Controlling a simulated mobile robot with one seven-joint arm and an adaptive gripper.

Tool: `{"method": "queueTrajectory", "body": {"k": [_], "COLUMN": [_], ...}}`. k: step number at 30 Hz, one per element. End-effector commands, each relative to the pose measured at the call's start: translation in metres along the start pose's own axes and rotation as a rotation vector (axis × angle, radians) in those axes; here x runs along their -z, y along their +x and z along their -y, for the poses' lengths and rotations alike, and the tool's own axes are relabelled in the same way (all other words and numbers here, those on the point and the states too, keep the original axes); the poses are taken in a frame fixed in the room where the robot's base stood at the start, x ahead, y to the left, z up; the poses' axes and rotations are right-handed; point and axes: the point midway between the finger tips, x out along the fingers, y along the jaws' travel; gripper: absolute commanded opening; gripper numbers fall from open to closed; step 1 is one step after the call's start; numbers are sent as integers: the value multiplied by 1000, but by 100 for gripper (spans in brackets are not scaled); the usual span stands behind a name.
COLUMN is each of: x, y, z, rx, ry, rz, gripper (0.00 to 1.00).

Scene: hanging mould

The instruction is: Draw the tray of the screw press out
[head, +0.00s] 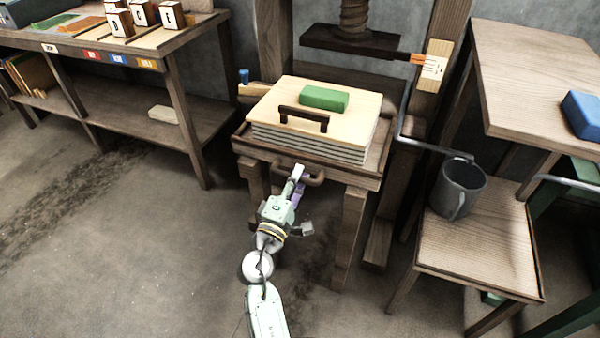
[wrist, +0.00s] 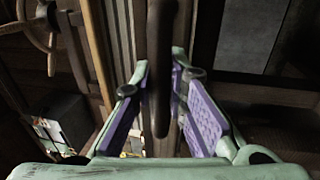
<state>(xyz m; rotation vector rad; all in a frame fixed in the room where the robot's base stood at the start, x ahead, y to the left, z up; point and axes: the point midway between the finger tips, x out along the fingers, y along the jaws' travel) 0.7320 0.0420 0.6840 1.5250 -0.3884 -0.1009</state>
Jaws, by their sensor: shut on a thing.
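The wooden tray (head: 350,177) of the screw press sits on the press's bed in the head view. It carries a stack of pale layers (head: 310,146) under a light board (head: 352,112) with a dark handle. The tray's curved pull handle (head: 318,180) sticks out from its front edge. My gripper (head: 297,178) reaches up to it from below and is shut on it. In the wrist view the handle (wrist: 161,95) is a dark bar between the two purple-padded fingers. The exact finger contact is hard to see there.
A green block (head: 324,97) lies on the board. The press screw (head: 354,16) and its dark plate (head: 350,42) are above and behind. A small table (head: 480,250) with a grey jug (head: 460,188) stands right. Shelving (head: 130,110) stands left. Floor in front is clear.

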Motion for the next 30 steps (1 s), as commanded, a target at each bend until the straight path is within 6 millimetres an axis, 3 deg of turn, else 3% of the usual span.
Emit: {"method": "queueTrajectory", "body": {"k": [10,11,15,25,30], "x": [0,0,0,0,0], "y": [-1,-1,-1,0,4], "z": [0,0,0,-3,-26], "rx": [1,0,0,-1,-7], "ry": [0,0,0,2,5], "rz": [0,0,0,0,0], "gripper": [0,14,23,23,23]}}
